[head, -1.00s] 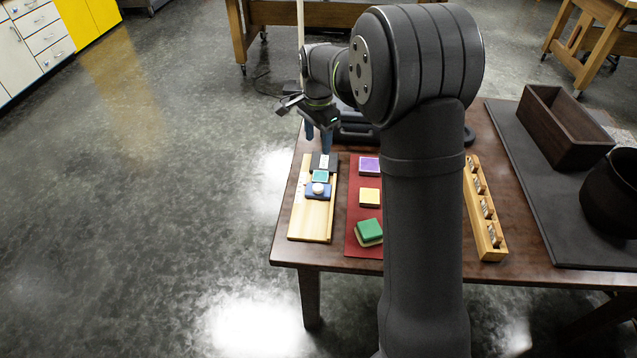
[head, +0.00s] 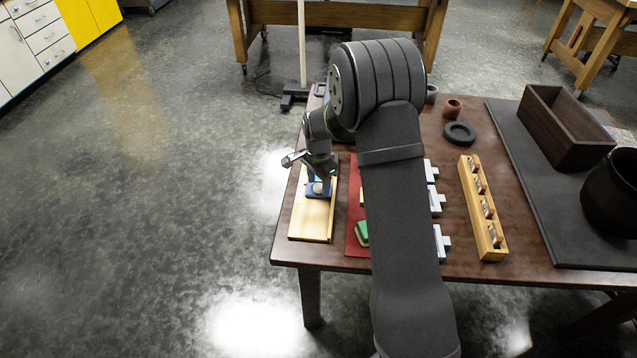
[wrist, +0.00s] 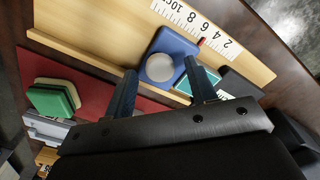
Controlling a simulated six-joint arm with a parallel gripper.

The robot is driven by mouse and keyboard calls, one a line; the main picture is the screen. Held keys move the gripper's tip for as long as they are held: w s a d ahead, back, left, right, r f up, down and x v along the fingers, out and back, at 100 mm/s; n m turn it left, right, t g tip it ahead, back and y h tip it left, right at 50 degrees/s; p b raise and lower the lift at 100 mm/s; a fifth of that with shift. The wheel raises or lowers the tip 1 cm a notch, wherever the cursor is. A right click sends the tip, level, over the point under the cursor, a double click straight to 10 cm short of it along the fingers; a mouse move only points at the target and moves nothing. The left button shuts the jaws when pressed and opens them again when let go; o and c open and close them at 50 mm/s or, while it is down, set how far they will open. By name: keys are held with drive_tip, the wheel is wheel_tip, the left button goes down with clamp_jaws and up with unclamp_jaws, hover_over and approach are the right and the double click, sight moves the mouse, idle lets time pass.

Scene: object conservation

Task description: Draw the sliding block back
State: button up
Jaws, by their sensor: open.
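The sliding block is blue with a round white knob on top (wrist: 172,57). It sits on a light wooden board (wrist: 100,28) that carries a printed number scale (wrist: 195,22). In the head view the blue block (head: 318,190) shows partly under my gripper (head: 319,180), at the upper middle of the board (head: 312,218). In the wrist view my gripper (wrist: 163,90) is open, its two dark blue fingers apart at the near side of the block. Whether a finger touches the block I cannot tell. A teal piece (wrist: 228,85) lies beside the block, partly hidden by a finger.
A red mat (head: 352,235) with a green block (head: 362,233) lies right of the board. Grey-white pieces (head: 441,242) and a wooden rack (head: 483,208) stand further right. A dark tray (head: 520,180) holds a wooden box (head: 565,125) and a dark pot (head: 612,195).

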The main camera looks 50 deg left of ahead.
drive_tip(key=shift+f, duration=0.35)
clamp_jaws()
drive_tip(key=shift+s+d, duration=2.8)
unclamp_jaws()
drive_tip(key=shift+r, duration=0.15)
